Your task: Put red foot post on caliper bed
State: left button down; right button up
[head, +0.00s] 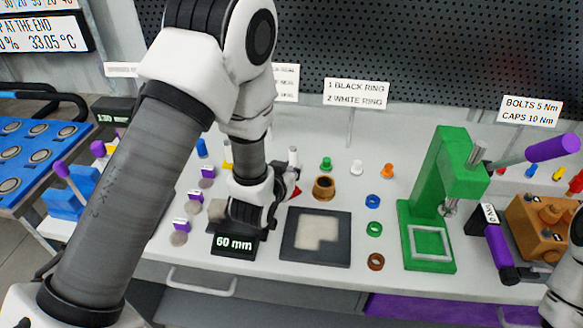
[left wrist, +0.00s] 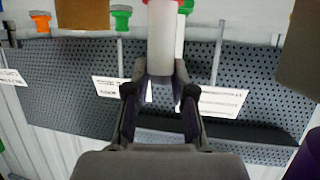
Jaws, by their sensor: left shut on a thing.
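My left gripper (head: 278,197) is shut on the red foot post (head: 293,155), a pale cylinder with a red end. In the head view the post stands roughly upright at the gripper's right side, its red part low down. In the left wrist view the post (left wrist: 161,45) sits between the fingertips, with red at the top edge. The caliper's dark block (head: 234,244) reads "60 mm" and lies just below the gripper.
A dark square plate (head: 316,255) with a pale recess lies right of the caliper. Behind it stand a brown bushing (head: 323,188) and small coloured caps. A green press (head: 440,200) stands farther right. Purple-topped pieces (head: 187,224) are at the left.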

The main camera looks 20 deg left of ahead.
pick_arm(q)
jog(key=shift+w+f, duration=0.1)
jog(key=shift+w, duration=0.2)
jog(key=c, duration=1.3)
grip_release()
jog(key=shift+f, duration=0.1)
jog(key=o, duration=0.3)
jog(key=shift+s, duration=0.2)
